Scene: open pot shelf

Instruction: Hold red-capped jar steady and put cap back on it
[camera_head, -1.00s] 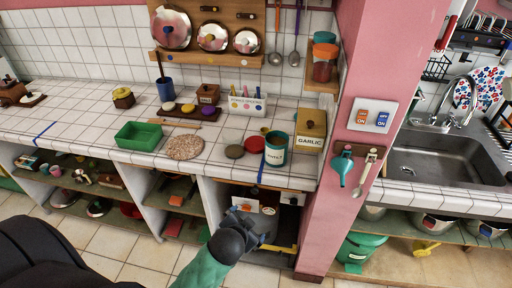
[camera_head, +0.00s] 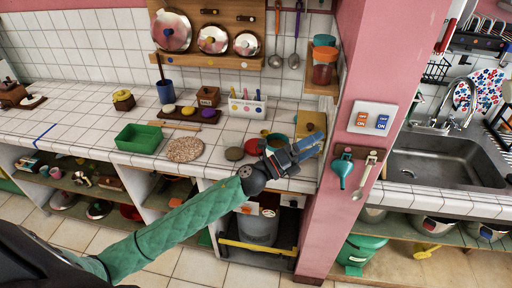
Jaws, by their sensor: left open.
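My left gripper (camera_head: 312,148) is open, in front of the counter's right end. It hides most of the teal-rimmed labelled jar (camera_head: 277,138) and part of the wooden garlic box (camera_head: 306,122). Whether it touches either one I cannot tell. A round red lid-like disc (camera_head: 253,146) lies on the tiles just left of that jar. A red jar (camera_head: 325,73) stands on the small wall shelf at the upper right; I cannot tell whether it is the task's jar. My right gripper is out of view.
A pink pillar (camera_head: 343,190) stands close right of the gripper. A grey cylinder (camera_head: 258,229) stands in the compartment below.

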